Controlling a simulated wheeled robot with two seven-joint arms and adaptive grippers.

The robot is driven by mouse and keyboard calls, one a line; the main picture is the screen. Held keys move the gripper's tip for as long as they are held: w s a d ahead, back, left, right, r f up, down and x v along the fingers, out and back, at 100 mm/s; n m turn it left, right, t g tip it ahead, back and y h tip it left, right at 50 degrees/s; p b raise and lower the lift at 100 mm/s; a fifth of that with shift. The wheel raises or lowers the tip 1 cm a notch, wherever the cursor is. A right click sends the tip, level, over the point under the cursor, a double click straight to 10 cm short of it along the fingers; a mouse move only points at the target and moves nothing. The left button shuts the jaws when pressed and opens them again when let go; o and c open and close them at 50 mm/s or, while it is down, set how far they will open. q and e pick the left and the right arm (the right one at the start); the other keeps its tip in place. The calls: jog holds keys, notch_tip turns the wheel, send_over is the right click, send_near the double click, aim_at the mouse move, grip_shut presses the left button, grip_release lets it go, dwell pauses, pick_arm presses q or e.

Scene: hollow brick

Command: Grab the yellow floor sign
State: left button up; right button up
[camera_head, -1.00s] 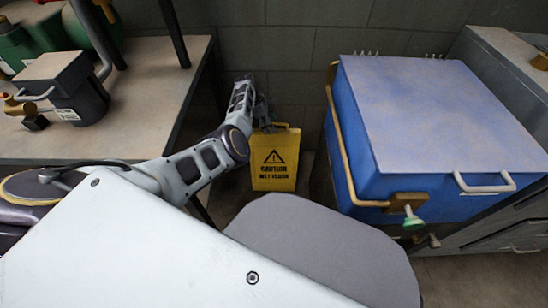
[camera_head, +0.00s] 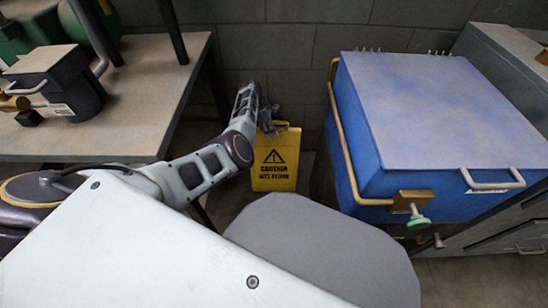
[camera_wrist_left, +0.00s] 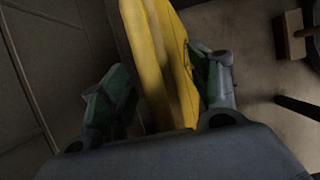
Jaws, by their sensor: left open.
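The yellow floor sign (camera_head: 275,165) stands on the floor between the workbench and the blue chest, with a black warning triangle and lettering on its front. My left gripper (camera_head: 268,118) is at the sign's top edge. In the left wrist view the sign (camera_wrist_left: 160,60) runs up between the two green-padded fingers of my left gripper (camera_wrist_left: 155,95), which are open on either side of it. The right finger is very close to the sign; I cannot tell if it touches. My right gripper is not in view.
A workbench (camera_head: 125,115) with a dark container (camera_head: 62,85) is on the left. A blue chest (camera_head: 430,120) with a brass rail stands close on the right. A grey block wall (camera_head: 290,50) is right behind the sign. The floor gap is narrow.

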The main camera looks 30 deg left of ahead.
pick_arm(q)
jog(key=shift+b+x, duration=0.55)
jog(key=shift+x, duration=0.4)
grip_shut()
dwell(0.3)
